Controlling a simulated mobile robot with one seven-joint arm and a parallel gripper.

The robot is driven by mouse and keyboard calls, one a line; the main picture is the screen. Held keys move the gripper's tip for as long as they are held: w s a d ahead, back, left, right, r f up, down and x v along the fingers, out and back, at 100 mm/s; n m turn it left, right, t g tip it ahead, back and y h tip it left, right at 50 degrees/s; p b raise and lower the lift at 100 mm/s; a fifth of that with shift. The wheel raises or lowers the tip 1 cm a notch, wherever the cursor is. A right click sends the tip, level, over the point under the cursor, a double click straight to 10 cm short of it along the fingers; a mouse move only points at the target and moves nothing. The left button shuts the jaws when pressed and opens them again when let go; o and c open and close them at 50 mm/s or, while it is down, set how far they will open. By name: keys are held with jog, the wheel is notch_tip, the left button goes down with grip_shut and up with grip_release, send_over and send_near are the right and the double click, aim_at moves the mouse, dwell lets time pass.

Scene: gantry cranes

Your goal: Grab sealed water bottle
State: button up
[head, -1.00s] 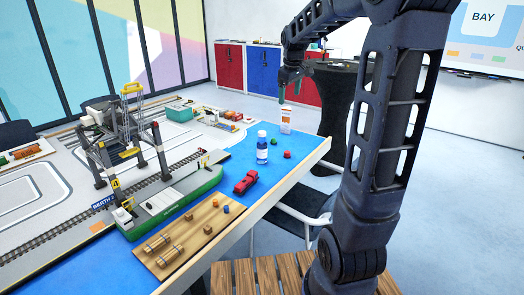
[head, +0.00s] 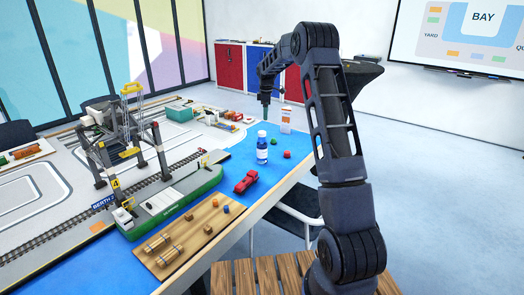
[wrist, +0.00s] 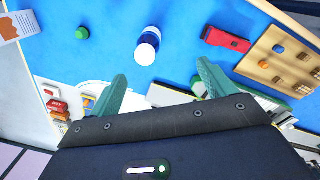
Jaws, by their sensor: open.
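A wooden board (head: 187,236) with small parts and a model gantry crane (head: 125,145) are to the left.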

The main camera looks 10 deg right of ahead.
jog(key=n, duration=0.2)
send_near(262, 138)
jog(key=w, duration=0.2)
jog(key=shift+w+d+f+g, duration=0.2)
jog(key=shift+w+f+g, duration=0.05)
jog(key=shift+w+g, duration=0.1)
jog(key=shift+s+f, duration=0.1)
jog(key=shift+f, duration=5.35)
jog(key=shift+r, duration=0.1)
grip_shut()
